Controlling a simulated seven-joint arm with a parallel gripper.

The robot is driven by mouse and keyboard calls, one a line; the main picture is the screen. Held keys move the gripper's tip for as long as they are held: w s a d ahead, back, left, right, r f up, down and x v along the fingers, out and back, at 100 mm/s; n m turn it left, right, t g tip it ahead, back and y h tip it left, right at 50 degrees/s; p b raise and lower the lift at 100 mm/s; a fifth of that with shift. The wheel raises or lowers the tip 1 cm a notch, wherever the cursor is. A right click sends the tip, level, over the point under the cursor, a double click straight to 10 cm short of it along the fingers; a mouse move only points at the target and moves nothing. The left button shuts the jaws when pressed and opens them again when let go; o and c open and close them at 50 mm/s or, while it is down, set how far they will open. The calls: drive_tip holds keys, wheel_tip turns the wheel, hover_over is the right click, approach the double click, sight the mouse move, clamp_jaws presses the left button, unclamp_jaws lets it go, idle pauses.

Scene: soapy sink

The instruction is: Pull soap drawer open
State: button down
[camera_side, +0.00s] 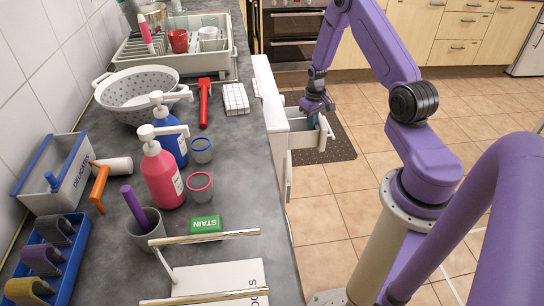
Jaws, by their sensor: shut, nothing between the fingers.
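The soap drawer (304,140) is a white drawer in the counter front. It stands out from the cabinet, partly open, and something blue shows inside it. My gripper (318,112) is at the drawer's upper far side, pointing down, shut with nothing between its fingers. The fingertips are small and dark here, and I cannot tell whether they touch the drawer.
The grey counter (235,160) carries a pink soap bottle (163,177), a blue soap bottle (171,140), a colander (135,95) and a green STAIN box (206,225). A dish rack (165,50) stands at the back. A dark mat (338,150) lies on the tiled floor.

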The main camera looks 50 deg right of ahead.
drive_tip(key=s+d, duration=0.5)
idle(1.0)
drive_tip(key=shift+w+a, duration=0.3)
wheel_tip(320, 180, up, 10)
idle(1.2)
drive_tip(key=shift+a, duration=0.15)
drive_tip(key=a+r+n, duration=0.4)
drive_tip(key=a+r, duration=0.1)
drive_tip(key=a, duration=0.8)
drive_tip(key=a+r+n, duration=0.3)
drive_tip(key=a+r, duration=0.2)
drive_tip(key=a, duration=0.8)
drive_tip(key=s+a+r+n, duration=0.2)
drive_tip(key=s+a+n, duration=0.2)
drive_tip(key=s, duration=0.6)
drive_tip(key=s+a+r+n, duration=0.3)
drive_tip(key=s+a, duration=0.4)
drive_tip(key=s, duration=0.3)
drive_tip(key=shift+a+r+n, duration=0.15)
drive_tip(key=shift+r+n, duration=0.15)
drive_tip(key=shift+n, duration=0.5)
